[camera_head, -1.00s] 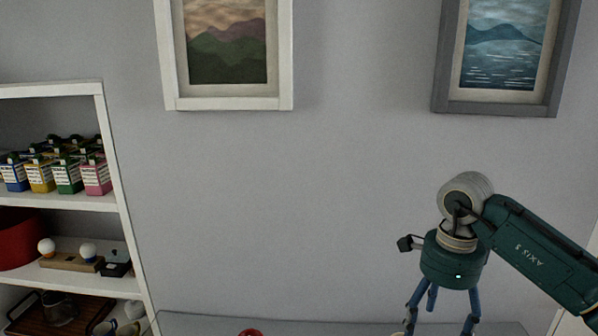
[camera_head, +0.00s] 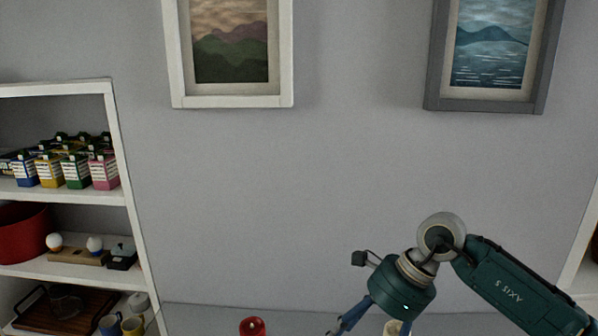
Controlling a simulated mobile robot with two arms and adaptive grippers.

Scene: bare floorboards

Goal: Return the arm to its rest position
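My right arm comes in from the right in the head view, dark green with a pale round joint. Its gripper (camera_head: 368,330) hangs at the bottom edge, tilted down and to the left, with blue fingers. The fingertips are partly cut off by the frame, so I cannot tell whether they are open or shut. My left arm and gripper are not in view.
A grey surface (camera_head: 200,318) runs along the wall at the bottom, bearing a red round object (camera_head: 252,327) and a cream object (camera_head: 392,329) beside the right gripper. Two framed pictures hang above.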

